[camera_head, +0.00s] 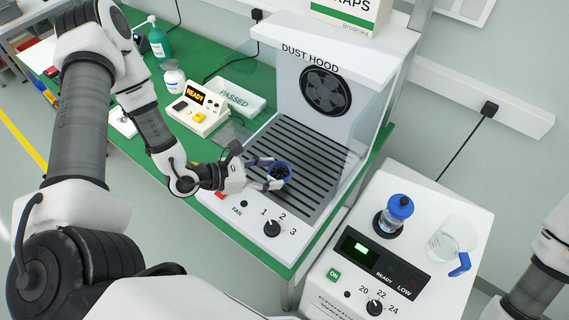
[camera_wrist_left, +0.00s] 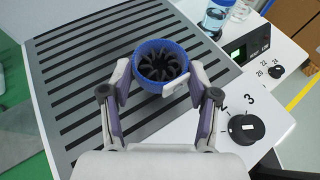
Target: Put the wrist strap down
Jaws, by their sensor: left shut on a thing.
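The wrist strap (camera_head: 288,165) is a round blue band with dark coil-like ribs inside. In the left wrist view it (camera_wrist_left: 160,50) sits between the fingertips of my left gripper (camera_wrist_left: 158,82), over the slatted grille of the dust hood. My left gripper (camera_head: 268,184) is shut on the band's near side, at the front part of the grille. I cannot tell whether the band touches the slats. My right gripper is out of view; only part of the right arm shows at the right edge of the head view.
The dust hood (camera_head: 345,60) has a back wall with a fan and a clear side panel. Its grille (camera_head: 318,150) is otherwise bare. A control knob (camera_head: 271,228) is on its front. A READY device (camera_head: 198,108) and PASSED tray (camera_head: 236,97) stand left. A blue-capped bottle (camera_head: 396,212) and beaker (camera_head: 452,240) stand right.

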